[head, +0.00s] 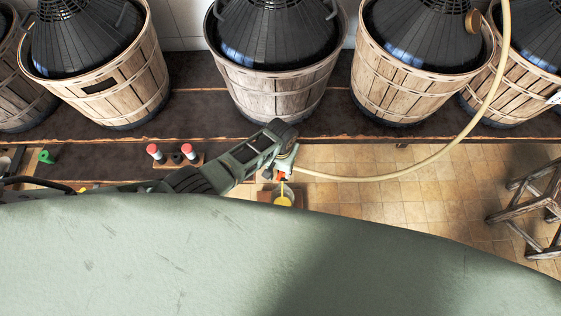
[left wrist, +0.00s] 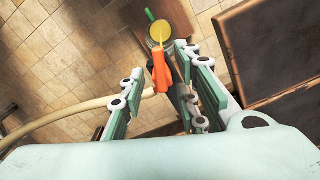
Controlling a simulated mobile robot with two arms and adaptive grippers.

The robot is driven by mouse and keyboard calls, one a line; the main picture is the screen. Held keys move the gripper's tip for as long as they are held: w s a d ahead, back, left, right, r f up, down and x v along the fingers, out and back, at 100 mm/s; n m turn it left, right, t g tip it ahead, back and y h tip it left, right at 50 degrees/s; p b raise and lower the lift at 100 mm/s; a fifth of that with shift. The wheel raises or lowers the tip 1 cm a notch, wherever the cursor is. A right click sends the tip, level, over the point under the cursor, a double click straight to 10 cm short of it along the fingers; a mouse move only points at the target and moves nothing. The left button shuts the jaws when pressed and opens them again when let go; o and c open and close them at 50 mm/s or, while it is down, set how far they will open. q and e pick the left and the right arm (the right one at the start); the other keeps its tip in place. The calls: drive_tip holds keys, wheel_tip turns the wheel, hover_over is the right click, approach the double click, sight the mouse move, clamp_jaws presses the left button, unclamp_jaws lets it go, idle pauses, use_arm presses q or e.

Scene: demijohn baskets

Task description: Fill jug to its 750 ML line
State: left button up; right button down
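A pale hose (head: 420,165) runs from the basketed demijohn (head: 430,35) at the upper right to an orange-handled tap (head: 282,175). My left gripper (head: 287,150) is at this tap. In the left wrist view its fingers (left wrist: 160,68) stand apart on either side of the orange handle (left wrist: 161,72), with gaps visible. A yellow streak runs from the tap down to a small round vessel, seemingly the jug (head: 283,202), below it. In the left wrist view yellow shows in the jug mouth (left wrist: 159,36). The 750 ML line and the level cannot be read. My right gripper is not seen.
Several demijohns in wooden baskets (head: 275,85) stand on a dark shelf (head: 190,90). A wooden stool (head: 530,205) is at the right. Tiled floor (head: 400,200) lies between.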

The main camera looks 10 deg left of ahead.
sight(280, 173)
use_arm(q)
wheel_tip(280, 173, up, 11)
drive_tip(key=shift+r, duration=0.15)
idle(0.4)
